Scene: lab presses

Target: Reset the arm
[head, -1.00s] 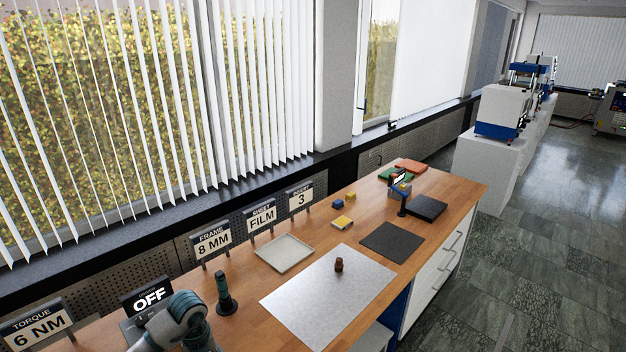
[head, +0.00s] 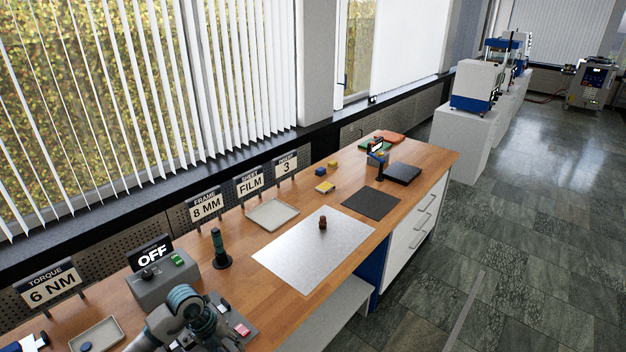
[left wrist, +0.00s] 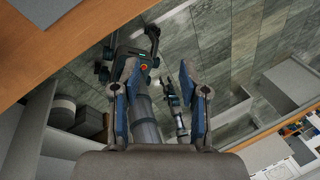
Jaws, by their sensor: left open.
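My left arm (head: 185,318) enters at the bottom of the head view, above the near end of the wooden bench (head: 290,320). Its fingers are not clear there. In the left wrist view my left gripper (left wrist: 160,80) is open, with its two blue-grey fingers apart and nothing between them. Beneath it show the floor and dark machine parts that look like my own body, with the bench edge (left wrist: 60,70) at the upper left. I cannot make out my right gripper in either view.
A grey box with an OFF display (head: 162,284) and a dark upright tool (head: 220,250) stand near the arm. A pale tray (head: 272,214), a white sheet (head: 300,262) with a small brown piece (head: 323,223) and a dark mat (head: 371,203) lie farther along. Floor right of the bench is clear.

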